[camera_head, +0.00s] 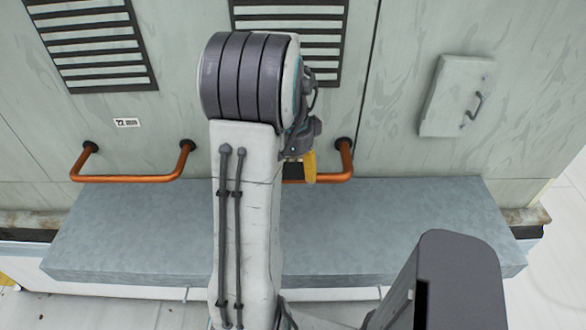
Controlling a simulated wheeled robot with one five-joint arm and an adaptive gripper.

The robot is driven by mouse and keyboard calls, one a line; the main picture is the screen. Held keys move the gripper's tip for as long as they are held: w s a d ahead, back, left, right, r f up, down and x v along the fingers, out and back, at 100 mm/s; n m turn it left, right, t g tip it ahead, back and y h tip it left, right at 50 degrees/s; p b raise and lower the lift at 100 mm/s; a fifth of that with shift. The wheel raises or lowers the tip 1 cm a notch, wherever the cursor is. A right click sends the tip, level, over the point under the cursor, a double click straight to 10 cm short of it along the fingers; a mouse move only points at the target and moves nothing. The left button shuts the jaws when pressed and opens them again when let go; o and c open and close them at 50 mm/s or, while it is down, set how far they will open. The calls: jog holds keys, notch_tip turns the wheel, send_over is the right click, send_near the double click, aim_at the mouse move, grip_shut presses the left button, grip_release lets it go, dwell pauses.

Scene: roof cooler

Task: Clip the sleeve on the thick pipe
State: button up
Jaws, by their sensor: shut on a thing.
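My gripper (309,178) is at the right copper pipe, with a yellow finger pointing down in front of it. It is shut on a dark piece (293,171), which appears to be the sleeve; my arm hides most of it. The right pipe (338,177) looks a little thicker than the left one and bends back to the wall at its right end. Its left part is hidden behind my arm. I cannot tell whether the sleeve is around the pipe or only beside it. The left copper pipe (130,179) is bare.
A grey ledge (400,230) runs below the pipes. Two slatted vents (95,45) are on the wall above. A pale hatch with a handle (457,95) is at the upper right, and a small label (127,123) is at the left.

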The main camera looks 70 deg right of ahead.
jog(key=shift+f+b, duration=1.3)
jog(key=shift+f, duration=0.35)
jog(key=o, duration=1.1)
jog(key=shift+c, duration=0.2)
jog(key=r, duration=1.2)
jog(key=shift+a, duration=0.2)
jog(key=shift+n, duration=0.3)
